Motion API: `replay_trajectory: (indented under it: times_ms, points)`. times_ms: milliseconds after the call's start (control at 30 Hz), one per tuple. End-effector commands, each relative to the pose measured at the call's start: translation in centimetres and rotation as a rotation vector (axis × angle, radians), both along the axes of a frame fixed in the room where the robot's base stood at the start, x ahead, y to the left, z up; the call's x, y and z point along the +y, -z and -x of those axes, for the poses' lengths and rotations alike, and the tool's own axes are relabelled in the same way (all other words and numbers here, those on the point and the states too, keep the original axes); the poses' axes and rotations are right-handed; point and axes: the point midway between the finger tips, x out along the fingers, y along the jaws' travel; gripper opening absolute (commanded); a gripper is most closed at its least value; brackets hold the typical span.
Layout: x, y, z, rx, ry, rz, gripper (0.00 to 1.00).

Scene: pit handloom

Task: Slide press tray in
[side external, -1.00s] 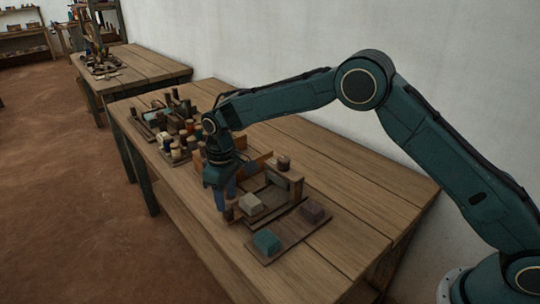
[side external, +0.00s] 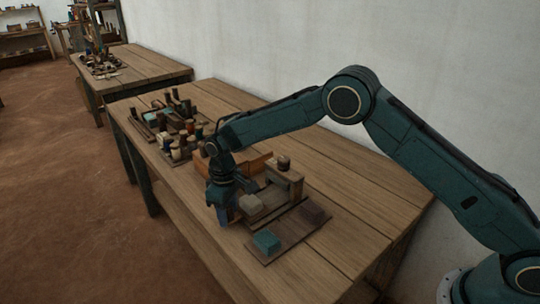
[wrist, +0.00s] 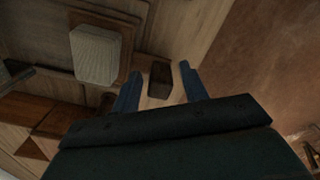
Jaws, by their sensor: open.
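The press tray (wrist: 132,54) is a brown wooden board carrying a pale grey ribbed block (wrist: 97,55). In the side view the block (side external: 250,202) sits at the near end of the wooden press frame (side external: 290,184), which has a knob on top. A small dark brown handle (wrist: 160,80) stands beside the tray's end. My gripper (wrist: 160,73) is open, its two blue fingers on either side of the handle in the wrist view. In the side view my gripper (side external: 224,214) is low at the tray's outer end and hides the handle. I cannot tell whether the fingers touch it.
A board (side external: 290,235) with a teal block (side external: 266,241) and a dark block (side external: 312,212) lies right in front of the press. Several spools and jars (side external: 180,145) crowd the table behind my gripper. The table's near right (side external: 350,245) is clear.

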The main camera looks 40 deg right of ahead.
Motion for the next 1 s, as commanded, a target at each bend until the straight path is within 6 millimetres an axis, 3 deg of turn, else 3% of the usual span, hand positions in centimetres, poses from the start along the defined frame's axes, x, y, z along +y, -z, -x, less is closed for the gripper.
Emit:
replay_trajectory:
  times_ms: [133, 300, 567, 1000]
  points:
    - [0.0, 0.0, 0.0, 0.0, 0.0, 0.0, 0.42]
    - [0.0, 0.0, 0.0, 0.0, 0.0, 0.0, 0.08]
    - [-0.2, -0.1, 0.0, -0.001, 0.001, 0.0, 0.07]
    - [-2.8, -0.1, -0.1, -0.002, 0.002, 0.0, 0.07]
